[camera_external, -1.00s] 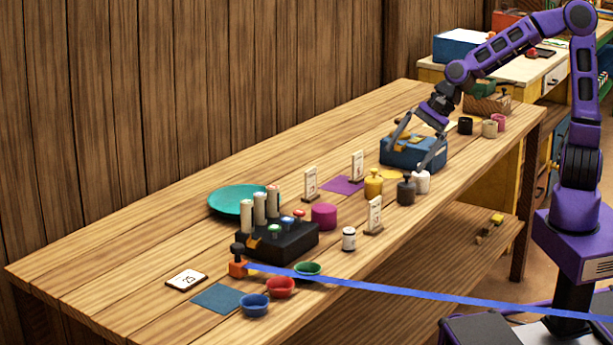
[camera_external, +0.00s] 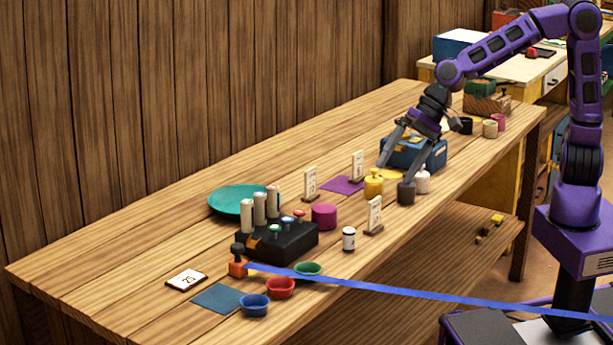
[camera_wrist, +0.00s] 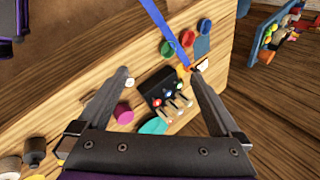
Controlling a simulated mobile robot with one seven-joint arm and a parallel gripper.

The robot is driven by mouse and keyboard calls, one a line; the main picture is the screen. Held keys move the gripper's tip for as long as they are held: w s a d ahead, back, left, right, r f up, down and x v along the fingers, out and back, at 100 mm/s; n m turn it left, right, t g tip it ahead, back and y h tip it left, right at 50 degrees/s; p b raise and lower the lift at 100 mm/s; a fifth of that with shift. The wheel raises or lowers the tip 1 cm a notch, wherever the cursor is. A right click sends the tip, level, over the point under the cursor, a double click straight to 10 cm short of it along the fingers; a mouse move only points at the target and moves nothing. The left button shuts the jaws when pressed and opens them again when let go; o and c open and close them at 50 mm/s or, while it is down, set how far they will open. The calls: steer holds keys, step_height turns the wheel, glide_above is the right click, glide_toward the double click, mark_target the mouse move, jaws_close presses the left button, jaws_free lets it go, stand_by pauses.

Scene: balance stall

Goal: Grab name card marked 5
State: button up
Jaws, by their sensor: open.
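Three small name cards stand upright on wooden holders in the external view: a left one (camera_external: 311,183), a back one (camera_external: 358,166) and a front one (camera_external: 375,215). Their marks are too small to read surely. A flat card (camera_external: 186,280) at the table's left end seems to read 25. My gripper (camera_external: 396,175) is open and empty, fingers pointing down near the yellow and dark grey weights, to the right of the standing cards. In the wrist view the spread fingers (camera_wrist: 159,72) frame the black block; a pale piece beside the left finger is unclear.
A yellow weight (camera_external: 373,184) and a dark grey weight (camera_external: 406,193) stand close to my fingers, with a blue box (camera_external: 425,153) behind. A black block (camera_external: 278,241) with pale cylinders and a teal plate (camera_external: 232,200) are further left. A blue strap (camera_external: 430,294) crosses the front.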

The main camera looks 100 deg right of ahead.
steer(key=s+d+f+n+h+p, duration=0.1)
steer(key=s+d+f+n+h, duration=0.35)
steer(key=d+n, duration=1.05)
steer(key=s+d+r+n+h, duration=0.1)
steer(key=d+n+h, duration=0.75)
steer(key=d, duration=1.15)
steer(key=n+t+y, duration=0.2)
steer(key=n+t, duration=0.1)
steer(key=n, duration=1.5)
glide_toward(359, 161)
steer(key=x, duration=0.8)
steer(key=shift+w, duration=0.1)
steer(key=shift+p+x, duration=0.35)
steer(key=shift+x, duration=2.25)
steer(key=shift+d+r, duration=0.1)
steer(key=shift+r, duration=0.1)
